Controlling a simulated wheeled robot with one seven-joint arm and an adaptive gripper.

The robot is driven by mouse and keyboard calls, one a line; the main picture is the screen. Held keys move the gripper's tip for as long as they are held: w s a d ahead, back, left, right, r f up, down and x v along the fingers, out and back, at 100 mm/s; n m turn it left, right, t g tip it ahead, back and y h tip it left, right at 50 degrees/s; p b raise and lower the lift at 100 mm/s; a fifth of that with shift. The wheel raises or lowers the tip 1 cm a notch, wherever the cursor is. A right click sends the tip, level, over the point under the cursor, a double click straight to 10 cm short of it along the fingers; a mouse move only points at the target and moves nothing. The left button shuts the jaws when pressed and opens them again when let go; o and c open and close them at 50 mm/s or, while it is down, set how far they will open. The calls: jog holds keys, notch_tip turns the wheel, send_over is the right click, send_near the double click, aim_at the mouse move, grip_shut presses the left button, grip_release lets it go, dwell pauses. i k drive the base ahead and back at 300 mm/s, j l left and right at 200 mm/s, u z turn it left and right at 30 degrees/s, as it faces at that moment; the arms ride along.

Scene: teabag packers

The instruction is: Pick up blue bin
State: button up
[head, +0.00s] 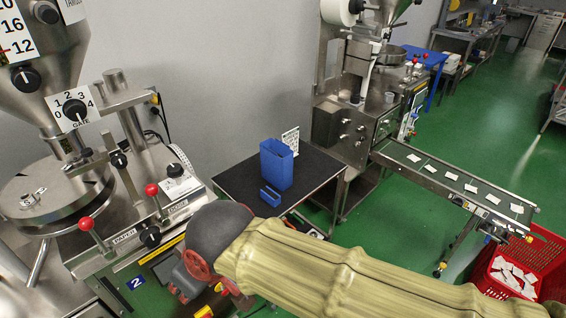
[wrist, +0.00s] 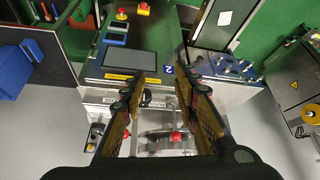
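The blue bin (head: 276,163) stands upright on a dark-topped table (head: 232,183) in the middle of the head view. A small low blue piece (head: 270,196) is at its front; I cannot tell whether it is part of the bin. In the wrist view, a blue shape that looks like the bin (wrist: 12,72) is at the far left edge, partly cut off. My gripper (wrist: 163,78) is open and empty, its two fingers apart over the machine's panel, well to the side of the bin. In the head view, it is mostly hidden behind my arm.
A filling machine (head: 65,205) with red-knobbed levers stands at the left. Another machine (head: 365,125) with a conveyor (head: 455,185) is behind the table. A white sign (head: 291,139) stands behind the bin. A red crate (head: 530,262) with teabags is at the right. Green floor is open there.

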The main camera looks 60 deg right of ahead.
aim_at(277, 157)
jog(key=z, duration=1.7)
jog(key=i+l, duration=0.15)
jog(key=l, duration=0.15)
jog(key=i+l, duration=0.1)
jog(key=l, duration=0.2)
jog(key=i+l, duration=0.15)
jog(key=l, duration=0.15)
jog(key=i+l+u, duration=0.1)
jog(key=l, duration=0.2)
